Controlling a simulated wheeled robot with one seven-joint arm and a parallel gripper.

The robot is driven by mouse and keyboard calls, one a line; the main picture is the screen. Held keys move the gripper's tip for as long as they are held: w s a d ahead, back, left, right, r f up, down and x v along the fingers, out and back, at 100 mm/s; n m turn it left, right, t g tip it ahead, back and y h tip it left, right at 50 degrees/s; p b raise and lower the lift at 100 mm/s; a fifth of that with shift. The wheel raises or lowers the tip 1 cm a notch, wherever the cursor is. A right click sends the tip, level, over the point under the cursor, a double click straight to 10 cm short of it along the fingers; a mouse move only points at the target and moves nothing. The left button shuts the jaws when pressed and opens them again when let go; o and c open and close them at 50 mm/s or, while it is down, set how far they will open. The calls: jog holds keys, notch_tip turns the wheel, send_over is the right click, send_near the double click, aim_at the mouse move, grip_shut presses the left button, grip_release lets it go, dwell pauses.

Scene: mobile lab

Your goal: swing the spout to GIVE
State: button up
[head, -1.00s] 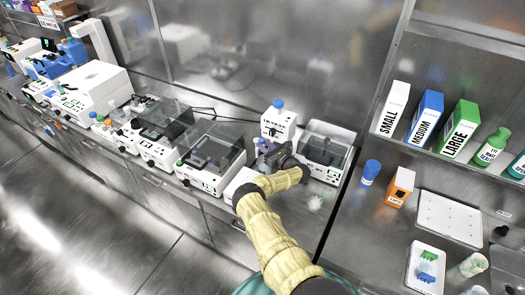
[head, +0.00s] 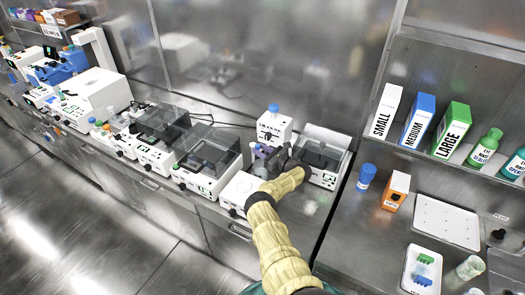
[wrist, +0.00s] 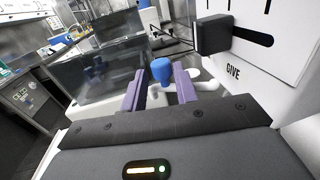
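The white dispenser (head: 274,127) with a blue top stands against the back wall in the head view. In the wrist view its white face carries the word GIVE (wrist: 233,72) at the right. A white spout (wrist: 208,85) shows low beside that face, with a rounded blue knob (wrist: 162,72) by its left end. My gripper (wrist: 160,88) is open, its two purple fingers on either side of the blue knob. I cannot tell whether either finger touches it. In the head view my gripper (head: 262,156) is in front of the dispenser, and my wrist hides the spout.
Lidded machines (head: 208,150) stand to the left, and another machine (head: 328,155) is close on the right. A blue-capped bottle (head: 367,174) stands on the right counter.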

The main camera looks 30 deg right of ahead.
jog(key=shift+s+d, duration=0.15)
jog(key=shift+d, duration=0.05)
jog(key=b+v, duration=0.1)
jog(key=v, duration=0.6)
jog(key=shift+s+b, duration=0.15)
jog(key=shift+b, duration=0.15)
jog(key=shift+c, duration=0.3)
